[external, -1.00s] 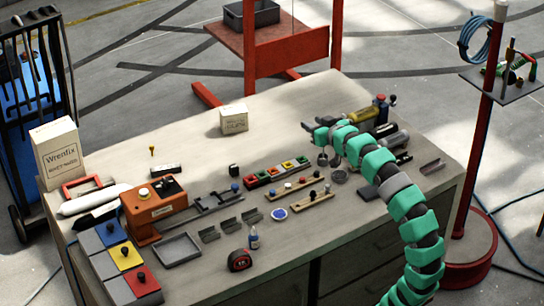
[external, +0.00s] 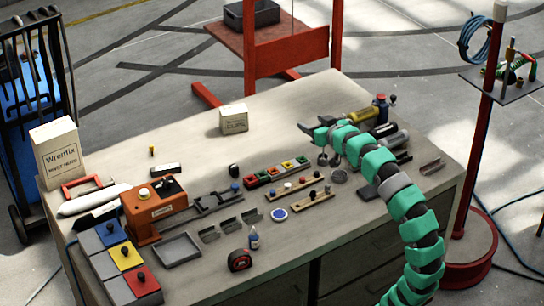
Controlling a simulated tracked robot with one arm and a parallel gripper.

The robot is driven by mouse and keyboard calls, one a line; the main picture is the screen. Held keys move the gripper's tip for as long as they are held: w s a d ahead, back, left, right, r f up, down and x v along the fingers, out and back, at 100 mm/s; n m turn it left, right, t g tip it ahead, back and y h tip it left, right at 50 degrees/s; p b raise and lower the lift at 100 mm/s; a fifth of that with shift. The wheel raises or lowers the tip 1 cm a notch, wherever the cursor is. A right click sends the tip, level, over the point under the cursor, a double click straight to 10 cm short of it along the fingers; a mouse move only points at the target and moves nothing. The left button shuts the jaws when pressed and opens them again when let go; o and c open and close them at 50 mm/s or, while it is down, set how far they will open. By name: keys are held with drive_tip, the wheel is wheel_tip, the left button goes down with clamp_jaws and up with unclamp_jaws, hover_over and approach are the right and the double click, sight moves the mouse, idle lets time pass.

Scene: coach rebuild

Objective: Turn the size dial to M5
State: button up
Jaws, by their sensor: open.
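An orange machine (external: 153,208) stands at the left of the workbench, with dark controls and a pale yellow knob on top. A dark control (external: 168,186) on its top may be the size dial, but its markings are too small to read. My gripper (external: 305,131) is at the end of my green segmented arm, above the back right part of the bench. Its jaws are open and empty, pointing left, well away from the orange machine.
A small carton (external: 234,120) stands at the back, left of my gripper. A row of coloured bins (external: 278,172) and wooden peg strips lie mid-bench. A tape measure (external: 240,260) and a grey tray (external: 177,249) are near the front.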

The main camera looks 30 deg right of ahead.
drive_tip(key=w+a+r+n+g+y+p, duration=0.2)
drive_tip(key=w+a+n+g+p, duration=0.15)
drive_tip(key=w+a+p, duration=0.55)
drive_tip(key=w+a+r+n+g+y+p, duration=0.1)
drive_tip(key=w+a+r+n+g+p, duration=0.25)
drive_tip(key=w+a+p, duration=0.55)
drive_tip(key=n+g+y+p, duration=0.1)
drive_tip(key=n+g+p, duration=0.85)
drive_tip(key=p, duration=0.95)
approach(166, 180)
drive_tip(key=shift+n+t, duration=0.55)
drive_tip(key=shift+n, duration=0.2)
drive_tip(key=x, duration=0.8)
drive_tip(key=shift+s+a+f, duration=0.1)
drive_tip(key=shift+s+f, duration=0.25)
drive_tip(key=shift+s, duration=0.05)
drive_tip(key=shift+y, duration=0.3)
drive_tip(key=c, duration=1)
